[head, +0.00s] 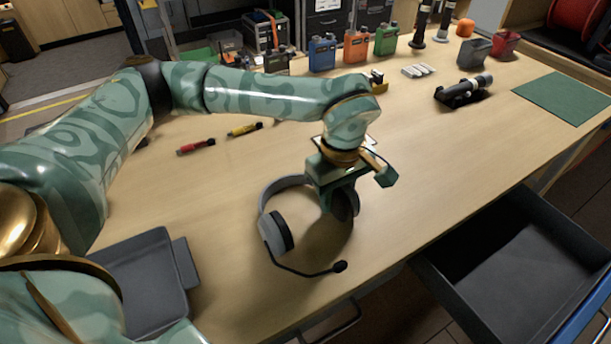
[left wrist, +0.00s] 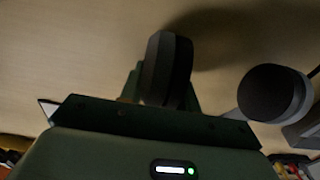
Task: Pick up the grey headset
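The grey headset (head: 268,226) is at the front middle of the table, with its band to the back left and its boom microphone reaching to the front right. My left gripper (head: 339,203) is over its right ear cup, pointing down. In the left wrist view that dark ear cup (left wrist: 166,68) sits between my fingers, which border it closely on both sides and look shut on it. The other ear cup (left wrist: 272,93) is free at the right. I cannot tell if the headset is clear of the table. My right gripper is not in view.
An open drawer (head: 452,262) juts out at the front right. Radios, a dark clamp-like device (head: 462,91) and a green mat (head: 565,99) stand farther back.

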